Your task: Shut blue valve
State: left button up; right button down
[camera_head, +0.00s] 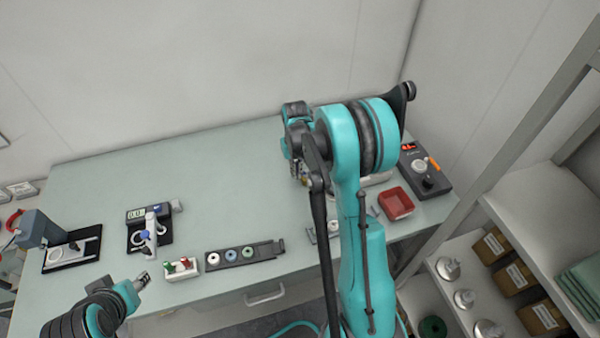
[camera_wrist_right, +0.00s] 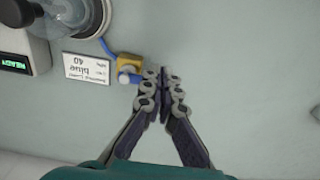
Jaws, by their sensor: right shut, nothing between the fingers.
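The blue valve shows in the right wrist view as a small yellow block (camera_wrist_right: 130,62) with a blue and whitish part at its lower side. A blue tube runs from it up to a clear round vessel (camera_wrist_right: 75,14). My right gripper (camera_wrist_right: 165,78) is shut and empty, its fingertips just right of the valve; whether they touch it I cannot tell. In the head view my right gripper (camera_head: 297,170) is partly hidden by my own arm at the back of the table, and the valve cannot be made out there. My left gripper (camera_head: 143,281) is low at the left, its jaws too small to judge.
In the wrist view a card reading "blue 40" (camera_wrist_right: 87,69) lies left of the valve, beside a device with a green display (camera_wrist_right: 14,63). The table's back left is clear.

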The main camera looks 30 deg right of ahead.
jog(key=shift+f+b, duration=1.8)
jog(key=shift+f, duration=0.45)
jog(key=shift+w, duration=0.1)
jog(key=shift+w+a, duration=0.15)
jog(key=shift+w, duration=0.95)
jog(key=shift+w+b, duration=0.3)
jog(key=shift+w, duration=0.1)
